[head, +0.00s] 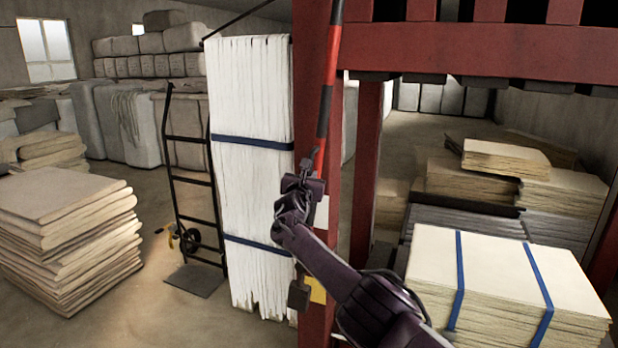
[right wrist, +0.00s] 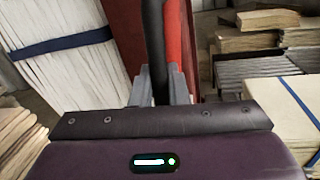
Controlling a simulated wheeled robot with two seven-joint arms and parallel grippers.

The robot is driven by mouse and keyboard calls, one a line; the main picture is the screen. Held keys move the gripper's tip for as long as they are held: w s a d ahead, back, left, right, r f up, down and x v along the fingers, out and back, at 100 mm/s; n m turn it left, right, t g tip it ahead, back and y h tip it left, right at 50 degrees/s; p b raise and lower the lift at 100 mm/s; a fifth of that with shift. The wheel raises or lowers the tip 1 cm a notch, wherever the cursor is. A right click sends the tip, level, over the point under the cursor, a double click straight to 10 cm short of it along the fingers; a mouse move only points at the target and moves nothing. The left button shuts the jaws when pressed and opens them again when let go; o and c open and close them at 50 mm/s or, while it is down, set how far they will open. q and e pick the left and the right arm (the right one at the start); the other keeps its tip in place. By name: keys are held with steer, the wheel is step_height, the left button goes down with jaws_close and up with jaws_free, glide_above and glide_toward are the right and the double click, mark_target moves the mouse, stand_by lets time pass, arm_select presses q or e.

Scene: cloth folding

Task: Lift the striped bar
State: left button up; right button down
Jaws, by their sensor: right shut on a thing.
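The striped bar (head: 331,62), banded red and black, stands steep and slightly tilted in front of a red post in the head view. Its top runs out of the frame. My right gripper (head: 313,175) is shut on the bar at its lower end. In the right wrist view a black length (right wrist: 153,45) with bright red beside it rises between the grey fingers of my right gripper (right wrist: 160,88). The gripper body hides what is below. My left gripper is not in view.
A red press frame (head: 480,55) rises close behind and right of the bar. A tall white strapped bale (head: 250,110) stands just left, beside a black hand truck (head: 190,180). Stacked sheets (head: 65,230) lie at left, and a strapped stack (head: 500,275) at right.

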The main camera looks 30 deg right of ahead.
steer(key=shift+f, duration=0.3)
steer(key=c, duration=1.5)
jaws_free()
steer(key=shift+s+r, duration=0.1)
steer(key=shift+r, duration=0.05)
steer(key=shift+v, duration=3.85)
